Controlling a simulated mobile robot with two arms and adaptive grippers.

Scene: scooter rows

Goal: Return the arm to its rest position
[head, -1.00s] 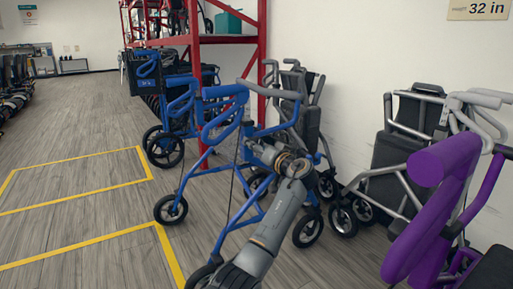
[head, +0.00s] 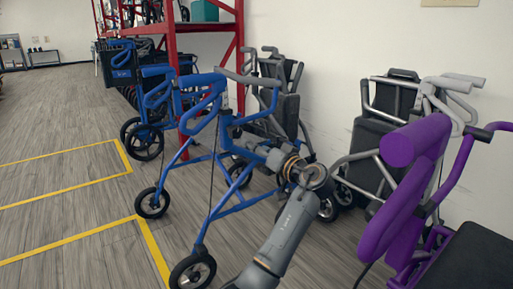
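One of my grey arms (head: 288,222) rises from the bottom centre, and I cannot tell which arm it is. It bends at a joint with a tan ring (head: 297,167), and a grey link (head: 255,149) runs from there up and left, across the frame of the front blue rollator (head: 212,212). I cannot make out gripper fingers at its end. Whether the arm touches the rollator is unclear. No other arm shows.
A purple rollator (head: 412,180) stands close at right, with a grey one (head: 378,135) behind it by the white wall. More blue walkers (head: 122,70) stand by a red rack (head: 240,50). Open floor with yellow lines (head: 70,183) lies at left.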

